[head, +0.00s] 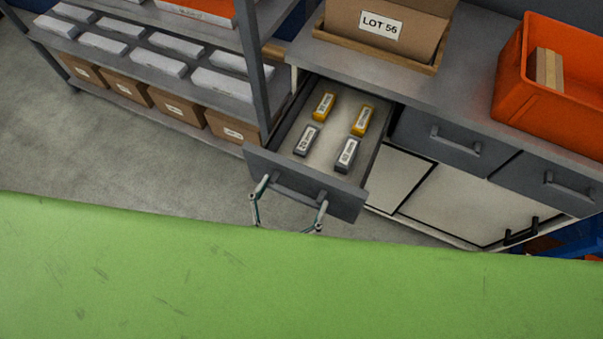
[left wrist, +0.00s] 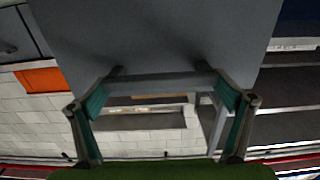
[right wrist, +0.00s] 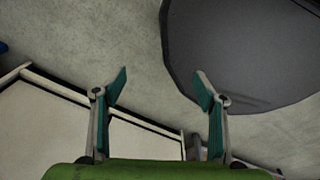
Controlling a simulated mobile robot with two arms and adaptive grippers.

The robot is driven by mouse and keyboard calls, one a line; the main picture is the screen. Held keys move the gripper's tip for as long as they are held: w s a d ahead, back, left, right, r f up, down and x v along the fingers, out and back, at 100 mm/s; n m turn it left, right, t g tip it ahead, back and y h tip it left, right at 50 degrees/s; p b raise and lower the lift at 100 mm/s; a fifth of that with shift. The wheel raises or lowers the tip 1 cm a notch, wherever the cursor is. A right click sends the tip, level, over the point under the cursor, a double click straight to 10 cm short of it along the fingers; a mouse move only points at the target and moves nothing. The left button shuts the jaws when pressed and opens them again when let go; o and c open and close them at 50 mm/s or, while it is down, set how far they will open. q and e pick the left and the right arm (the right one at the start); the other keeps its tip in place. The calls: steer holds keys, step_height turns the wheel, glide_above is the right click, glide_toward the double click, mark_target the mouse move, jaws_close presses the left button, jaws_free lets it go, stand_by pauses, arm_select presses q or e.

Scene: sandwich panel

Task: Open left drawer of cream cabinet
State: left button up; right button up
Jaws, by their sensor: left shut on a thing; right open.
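The left drawer (head: 333,202) of the cream cabinet (head: 408,172) stands pulled out. Inside it lie yellow and grey labelled blocks. My left gripper (head: 295,191) is at the drawer's front, its fingers at the two ends of the bar handle (head: 298,191), shut on it. In the left wrist view the handle (left wrist: 160,84) spans between the teal finger pads against the grey drawer front (left wrist: 165,35). My right gripper (right wrist: 161,80) shows only in the right wrist view, open and empty, with grey floor beyond its fingertips.
Two more drawers (head: 440,143) right of the open one are closed. A LOT 56 box (head: 380,24) and an orange bin (head: 560,110) stand on the cabinet's top. A shelf rack (head: 215,85) with boxes stands just left of the drawer. Floor (head: 120,165) before the rack is clear.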

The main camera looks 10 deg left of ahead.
arm_select(q)
steer(key=shift+s+a, duration=0.1)
steer(key=shift+s, duration=0.4)
arm_select(e)
steer(key=shift+s, duration=0.8)
arm_select(q)
steer(key=o, duration=1.3)
steer(key=shift+c, duration=0.2)
steer(key=shift+s+a, duration=0.1)
steer(key=v, duration=1.2)
arm_select(e)
steer(key=shift+w+a+r, duration=0.1)
steer(key=shift+w, duration=0.1)
